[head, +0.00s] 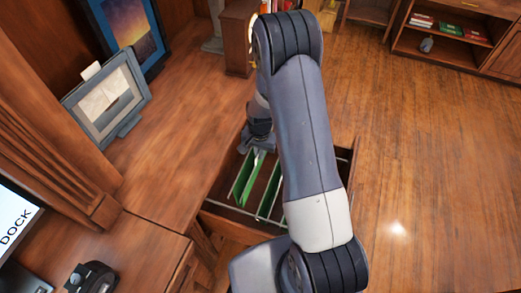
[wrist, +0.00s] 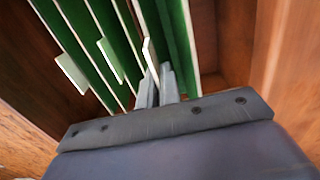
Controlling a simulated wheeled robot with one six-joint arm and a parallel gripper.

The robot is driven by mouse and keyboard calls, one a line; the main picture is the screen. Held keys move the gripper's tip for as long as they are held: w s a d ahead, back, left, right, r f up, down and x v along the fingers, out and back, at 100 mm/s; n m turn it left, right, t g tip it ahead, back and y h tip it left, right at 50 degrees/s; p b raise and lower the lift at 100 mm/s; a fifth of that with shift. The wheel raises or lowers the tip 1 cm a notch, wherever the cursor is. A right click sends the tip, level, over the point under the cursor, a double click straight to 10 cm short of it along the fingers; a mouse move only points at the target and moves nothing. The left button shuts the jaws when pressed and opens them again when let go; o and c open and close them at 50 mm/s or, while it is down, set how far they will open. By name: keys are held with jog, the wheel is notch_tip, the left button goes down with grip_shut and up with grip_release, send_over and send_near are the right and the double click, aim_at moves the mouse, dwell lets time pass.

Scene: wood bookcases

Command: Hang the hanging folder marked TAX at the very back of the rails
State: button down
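Green hanging folders (head: 244,181) with pale top edges stand in an open wooden drawer (head: 232,216) below my arm. In the wrist view several green folders (wrist: 74,28) run side by side, with pale tabs (wrist: 72,72) sticking up. My gripper (wrist: 158,86) reaches down at one end of the drawer, its fingers close together on the top edge of a green folder (wrist: 173,30) beside a tilted pale tab (wrist: 150,55). No tab's lettering is readable, so I cannot tell which folder is TAX. The head view shows my gripper (head: 257,148) partly, at the drawer's far end.
A wooden desk top (head: 165,150) lies left of the drawer, with a grey picture frame (head: 107,101) and a blue picture (head: 133,28). A black device (head: 92,277) and a DOCK sign (head: 18,227) are at lower left. Open floor (head: 420,170) lies right, before a bookcase (head: 455,45).

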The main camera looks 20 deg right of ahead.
notch_tip(320, 180, down, 10)
jog(key=b, duration=0.8)
jog(key=shift+f, duration=0.2)
dwell(0.3)
jog(key=c, duration=1.6)
grip_release()
jog(key=shift+o, duration=0.2)
jog(key=shift+r, duration=0.15)
notch_tip(320, 180, up, 11)
jog(key=shift+f, duration=0.2)
jog(key=shift+f, duration=0.15)
